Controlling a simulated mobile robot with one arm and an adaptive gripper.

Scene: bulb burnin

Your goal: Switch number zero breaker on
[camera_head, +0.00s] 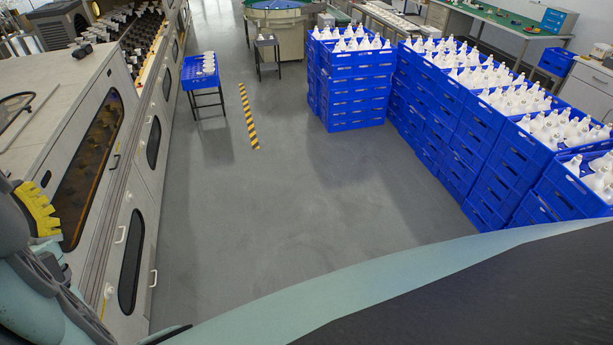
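No breaker or numbered switch can be made out in the head view. A long light-grey machine (138,225) runs along the left, with dark oval windows in its side doors and rows of bulbs on its upper part. My gripper's fingers cannot be made out in this view. Teal and dark parts of my own body fill the bottom and the lower left, and hide part of the machine's near end.
Stacked blue crates (480,150) with white bulbs line the right; another crate stack (350,95) stands at back centre. A blue crate on a small stand (205,100) is beside the machine. A yellow-black floor strip (249,118) lies near it. The grey floor (300,215) between is clear.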

